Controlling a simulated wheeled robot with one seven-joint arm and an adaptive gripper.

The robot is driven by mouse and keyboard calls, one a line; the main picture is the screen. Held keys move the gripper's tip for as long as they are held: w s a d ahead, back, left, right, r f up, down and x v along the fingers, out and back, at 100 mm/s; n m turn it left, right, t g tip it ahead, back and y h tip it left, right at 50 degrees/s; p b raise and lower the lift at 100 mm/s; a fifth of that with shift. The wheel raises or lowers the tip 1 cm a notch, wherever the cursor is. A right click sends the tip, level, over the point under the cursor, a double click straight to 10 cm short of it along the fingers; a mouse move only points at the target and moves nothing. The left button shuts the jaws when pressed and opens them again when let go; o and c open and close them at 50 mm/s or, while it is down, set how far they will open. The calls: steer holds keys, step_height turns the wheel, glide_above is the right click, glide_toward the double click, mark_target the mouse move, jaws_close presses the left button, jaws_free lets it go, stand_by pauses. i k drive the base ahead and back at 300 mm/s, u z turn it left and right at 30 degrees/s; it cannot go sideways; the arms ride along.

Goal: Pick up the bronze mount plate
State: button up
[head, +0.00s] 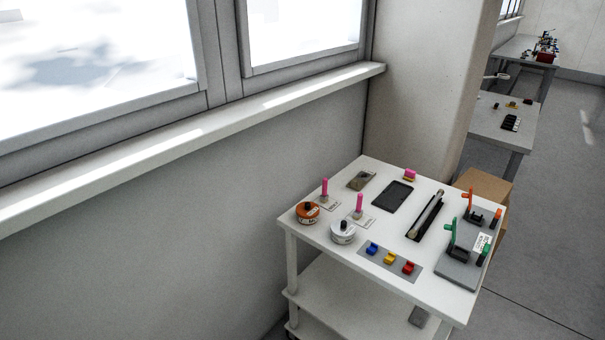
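A small flat plate with a dull brownish-bronze look (362,180) lies near the back left edge of the white cart's top (290,222). It looks like the bronze mount plate, with a small darker mark on it. Nothing covers it. A dark flat tray (393,196) lies to its right, apart from it. My gripper is not in view.
Orange (307,213) and white (343,232) round containers, pink-topped upright pieces (324,189), a long dark holder with a rod (425,215), coloured blocks on a grey strip (390,258) and green-handled clamps (462,253) share the cart. A wall and window sill (200,140) stand behind. Open floor (560,220) lies right.

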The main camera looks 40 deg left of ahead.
mark_target(360, 180)
steer(key=u, duration=1.2)
steer(key=i, duration=0.1)
steer(key=u, duration=0.1)
